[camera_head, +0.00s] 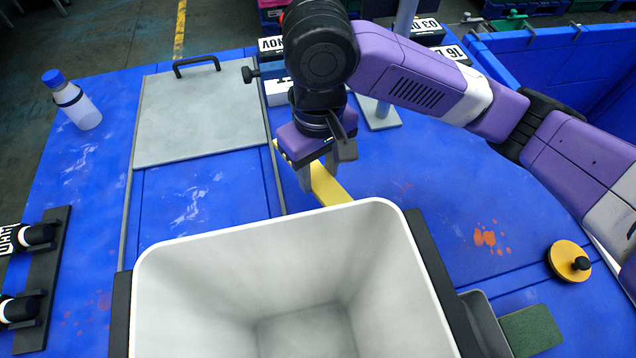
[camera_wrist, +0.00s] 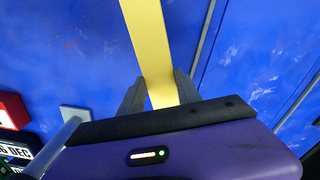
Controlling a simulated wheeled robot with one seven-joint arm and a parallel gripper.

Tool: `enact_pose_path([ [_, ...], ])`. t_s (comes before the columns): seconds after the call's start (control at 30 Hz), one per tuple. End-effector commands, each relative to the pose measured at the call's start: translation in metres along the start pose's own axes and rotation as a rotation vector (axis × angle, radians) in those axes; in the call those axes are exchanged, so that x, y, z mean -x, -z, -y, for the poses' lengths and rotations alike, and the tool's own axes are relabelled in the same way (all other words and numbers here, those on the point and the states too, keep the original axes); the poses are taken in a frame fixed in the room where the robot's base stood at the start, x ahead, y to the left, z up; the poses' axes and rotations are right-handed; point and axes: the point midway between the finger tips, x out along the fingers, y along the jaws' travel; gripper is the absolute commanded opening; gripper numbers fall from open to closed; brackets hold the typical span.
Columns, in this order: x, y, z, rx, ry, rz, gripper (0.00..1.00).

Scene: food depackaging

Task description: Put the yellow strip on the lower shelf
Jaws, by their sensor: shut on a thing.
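The yellow strip (camera_head: 326,185) is a flat, narrow bar just behind the white bin in the head view. My gripper (camera_head: 323,178) is shut on it, with the fingers pointing down over the blue table. In the wrist view the strip (camera_wrist: 150,45) runs from between the fingertips (camera_wrist: 160,88) up to the top edge of the picture. Part of the strip is hidden behind the fingers in the head view. I cannot tell if it touches the table. I cannot make out a lower shelf in either view.
A white bin (camera_head: 147,268) with black sides stands in front of my gripper. A grey plate with a handle (camera_head: 190,115) lies to the left. A bottle (camera_head: 78,105) stands at the far left. A yellow knobbed disc (camera_head: 567,262) lies on the blue table (camera_head: 400,172) at right.

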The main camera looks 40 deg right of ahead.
Motion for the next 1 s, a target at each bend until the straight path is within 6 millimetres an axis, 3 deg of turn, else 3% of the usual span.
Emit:
enact_pose_path([
  [0.03,0.021,0.002,-0.001,0.004,-0.006,-0.007,0.00],
  [0.2,0.075,0.001,0.000,0.004,-0.006,-0.007,0.00],
  [0.5,0.159,0.001,0.000,0.001,-0.003,-0.004,0.00],
  [0.7,0.193,0.001,0.000,0.000,-0.002,-0.002,0.00],
  [1.0,0.210,0.000,0.000,0.000,0.001,0.000,0.00],
])
